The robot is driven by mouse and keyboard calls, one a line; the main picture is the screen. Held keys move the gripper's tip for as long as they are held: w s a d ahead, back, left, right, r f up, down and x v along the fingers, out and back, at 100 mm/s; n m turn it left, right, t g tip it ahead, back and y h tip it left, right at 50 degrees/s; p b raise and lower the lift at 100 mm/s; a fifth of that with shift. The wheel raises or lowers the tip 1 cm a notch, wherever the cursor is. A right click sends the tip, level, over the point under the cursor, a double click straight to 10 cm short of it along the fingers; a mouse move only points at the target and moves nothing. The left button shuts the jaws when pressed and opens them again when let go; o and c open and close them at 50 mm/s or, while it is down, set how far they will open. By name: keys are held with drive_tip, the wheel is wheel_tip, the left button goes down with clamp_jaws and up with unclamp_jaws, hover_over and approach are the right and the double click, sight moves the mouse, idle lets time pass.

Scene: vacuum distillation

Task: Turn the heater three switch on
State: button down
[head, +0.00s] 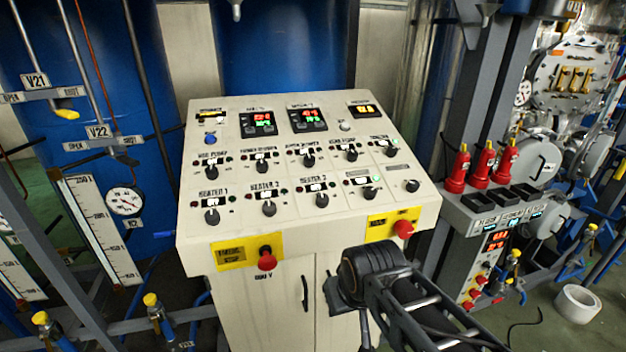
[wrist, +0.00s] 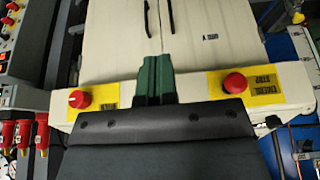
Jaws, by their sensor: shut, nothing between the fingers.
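The heater three switch (head: 321,201) is a black knob under the label "HEATER 3", in the lower row of the sloped cream control panel (head: 330,225) in the head view. Its exact pointing direction is too small to tell. The heater one knob (head: 212,216) and heater two knob (head: 269,208) are to its left. My gripper (wrist: 154,66) shows in the wrist view as two green fingers shut together, empty, in front of the cabinet's front face. In the head view my dark wrist is below and right of the switch, apart from it; the fingertips are not clear there. The wrist view does not show the switch.
Other knobs crowd the panel. A second station with red bottles (head: 482,165) stands to the right.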

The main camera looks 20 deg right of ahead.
sight(322, 198)
drive_tip(key=c, duration=1.9)
unclamp_jaws()
